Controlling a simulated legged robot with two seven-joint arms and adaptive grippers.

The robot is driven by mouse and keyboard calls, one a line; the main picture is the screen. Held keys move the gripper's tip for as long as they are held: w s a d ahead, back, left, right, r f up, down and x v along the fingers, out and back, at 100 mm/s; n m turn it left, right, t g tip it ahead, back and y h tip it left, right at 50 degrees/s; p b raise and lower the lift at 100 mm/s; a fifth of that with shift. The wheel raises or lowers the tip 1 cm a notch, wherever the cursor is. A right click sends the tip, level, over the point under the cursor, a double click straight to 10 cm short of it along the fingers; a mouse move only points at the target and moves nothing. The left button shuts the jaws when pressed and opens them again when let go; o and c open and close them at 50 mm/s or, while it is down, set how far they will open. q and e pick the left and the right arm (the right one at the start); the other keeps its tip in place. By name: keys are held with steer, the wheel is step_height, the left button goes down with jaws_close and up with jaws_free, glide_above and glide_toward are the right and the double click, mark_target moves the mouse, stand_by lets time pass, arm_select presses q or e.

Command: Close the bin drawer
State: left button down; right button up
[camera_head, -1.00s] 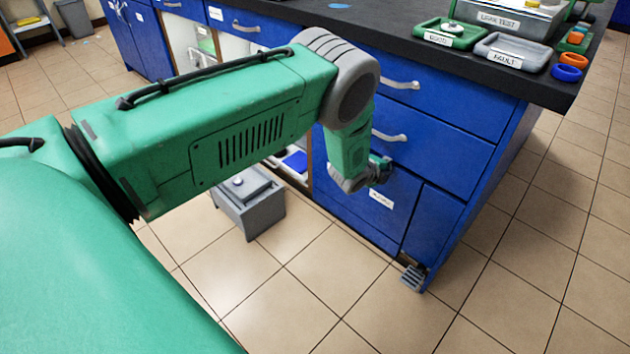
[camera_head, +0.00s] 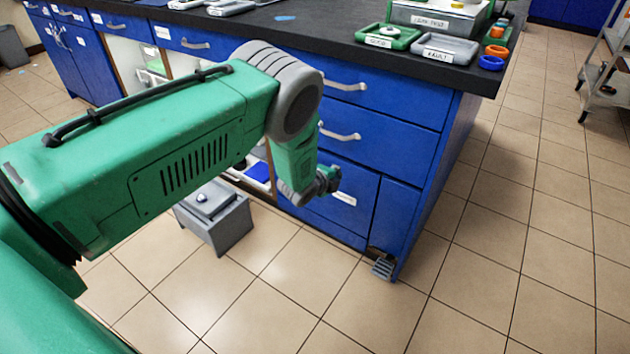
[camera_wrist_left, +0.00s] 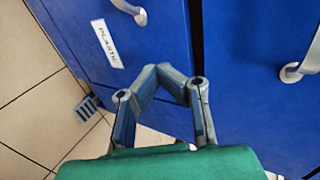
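The bin drawer (camera_head: 350,190) is the low blue front with a white label at the bench's right end. In the left wrist view, the drawer front (camera_wrist_left: 85,65) has a label that seems to read "PLASTIC" and a pale handle (camera_wrist_left: 130,11) at the top edge. It looks nearly flush; I cannot tell whether a small gap remains. My left gripper (camera_head: 329,180) is in front of its upper part. In the wrist view, the left gripper's fingers (camera_wrist_left: 158,76) converge with nothing between them. Contact with the front is unclear. My right gripper is out of view.
A grey pedal (camera_head: 383,268) sits at the cabinet's foot. A grey bin-like box (camera_head: 228,228) stands on the floor left of the drawer. The black benchtop (camera_head: 330,33) carries trays above. A cart (camera_head: 610,85) stands far right. The tiled floor to the right is clear.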

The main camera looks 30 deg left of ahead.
arm_select(q)
steer(key=s+r+n+g+p, duration=0.3)
steer(key=s+n, duration=0.3)
steer(key=s, duration=1)
steer(key=s+d+r+n+g+p, duration=0.1)
steer(key=s+r+n+g+p, duration=0.2)
steer(key=s, duration=1.3)
steer(key=s+r+n+g+y+p, duration=0.1)
steer(key=s+r+n+g+p, duration=0.2)
steer(key=s+n, duration=0.6)
steer(key=s+g+p, duration=0.2)
steer(key=s, duration=0.4)
steer(key=shift+s+d+r+p, duration=0.4)
